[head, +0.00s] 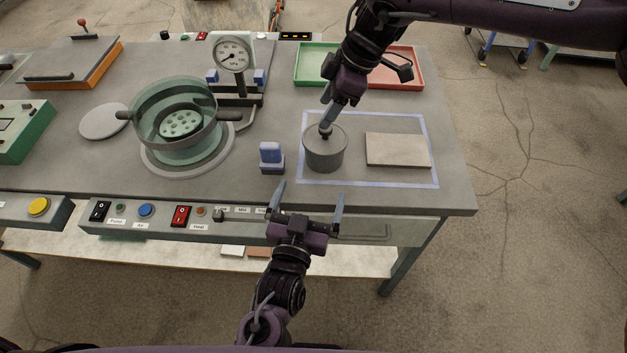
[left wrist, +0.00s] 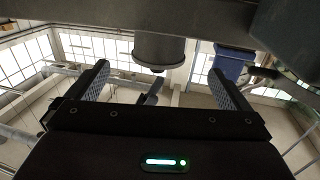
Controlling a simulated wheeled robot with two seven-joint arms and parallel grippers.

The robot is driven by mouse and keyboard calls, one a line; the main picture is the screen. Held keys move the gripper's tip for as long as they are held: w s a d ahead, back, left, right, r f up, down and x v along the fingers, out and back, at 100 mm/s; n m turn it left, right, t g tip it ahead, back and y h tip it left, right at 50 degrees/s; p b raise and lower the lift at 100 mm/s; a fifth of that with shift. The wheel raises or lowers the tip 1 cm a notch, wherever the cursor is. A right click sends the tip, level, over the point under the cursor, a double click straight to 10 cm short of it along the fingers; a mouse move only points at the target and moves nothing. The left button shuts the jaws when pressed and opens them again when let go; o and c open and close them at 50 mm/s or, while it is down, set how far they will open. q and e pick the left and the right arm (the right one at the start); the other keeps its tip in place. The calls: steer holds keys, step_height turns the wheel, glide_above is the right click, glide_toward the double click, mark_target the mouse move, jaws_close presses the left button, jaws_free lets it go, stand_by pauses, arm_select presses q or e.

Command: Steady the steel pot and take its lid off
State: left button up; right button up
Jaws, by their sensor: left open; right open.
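The steel pot (head: 323,159) stands upright inside the blue outline at the right of the bench, with its flat grey lid (head: 338,137) on. A small dark knob (head: 325,133) rises from the lid's middle. My right gripper (head: 327,122) is open and points down at the knob from above; its fingers partly hide it, and contact cannot be told. My left gripper (head: 308,196) is open and empty at the bench's front edge, apart from the pot. In the left wrist view the pot (left wrist: 159,49) shows upside down, beyond and between the open fingers (left wrist: 162,85).
A grey plate (head: 398,150) lies right of the pot, and a blue-topped block (head: 271,158) stands to its left. A glass vessel (head: 178,118) and a pressure gauge (head: 234,56) stand further left. Green (head: 313,47) and red (head: 412,82) trays lie behind. Switches line the front panel.

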mark_target(320, 163)
arm_select(q)
steer(key=w, duration=0.3)
steer(key=w+d, duration=0.1)
steer(key=w, duration=0.3)
steer(key=w+d, duration=0.1)
steer(key=w, duration=0.3)
steer(key=shift+w+d, duration=0.1)
steer(key=shift+w, duration=0.05)
